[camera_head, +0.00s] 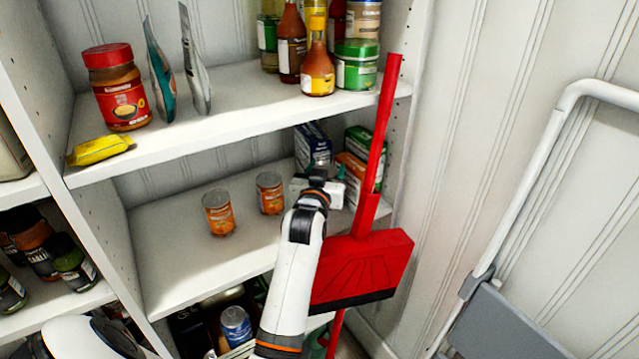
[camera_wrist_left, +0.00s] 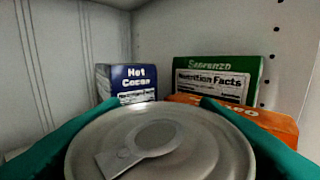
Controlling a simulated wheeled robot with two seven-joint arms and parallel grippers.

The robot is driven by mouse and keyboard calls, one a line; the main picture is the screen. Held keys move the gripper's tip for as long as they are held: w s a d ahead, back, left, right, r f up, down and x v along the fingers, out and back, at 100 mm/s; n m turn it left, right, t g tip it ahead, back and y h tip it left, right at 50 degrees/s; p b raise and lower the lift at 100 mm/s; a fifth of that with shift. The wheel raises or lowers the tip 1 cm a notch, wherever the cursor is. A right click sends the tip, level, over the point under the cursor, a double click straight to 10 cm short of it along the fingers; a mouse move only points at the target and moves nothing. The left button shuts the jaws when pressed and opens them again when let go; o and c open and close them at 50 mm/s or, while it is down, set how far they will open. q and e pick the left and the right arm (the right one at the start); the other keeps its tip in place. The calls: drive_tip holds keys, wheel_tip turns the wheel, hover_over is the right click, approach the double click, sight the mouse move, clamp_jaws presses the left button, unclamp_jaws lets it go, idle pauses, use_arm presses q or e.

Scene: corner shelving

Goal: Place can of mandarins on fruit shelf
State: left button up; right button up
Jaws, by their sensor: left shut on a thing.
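My left gripper (camera_head: 327,170) reaches over the middle shelf (camera_head: 165,265), near its right end. Its teal fingers are shut on a can, whose bare metal lid (camera_wrist_left: 190,155) fills the bottom of the left wrist view. The can's label is not visible there, and in the head view the can is mostly hidden by the gripper. Two orange-labelled cans, one (camera_head: 218,213) at left and one (camera_head: 270,194) nearer my gripper, stand upright on the same shelf. My right gripper is not in view.
Boxes stand behind my gripper: blue Hot Cocoa (camera_head: 312,147), green (camera_wrist_left: 222,78) and orange (camera_wrist_left: 262,124). A red dustpan (camera_head: 365,268) with a tall handle stands before the shelf's right end. The upper shelf (camera_head: 235,108) overhangs. Free room lies around the two cans.

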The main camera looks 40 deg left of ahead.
use_arm(q)
drive_tip(key=shift+f, duration=1.85)
drive_tip(key=shift+f, duration=0.15)
drive_tip(key=o, duration=1.2)
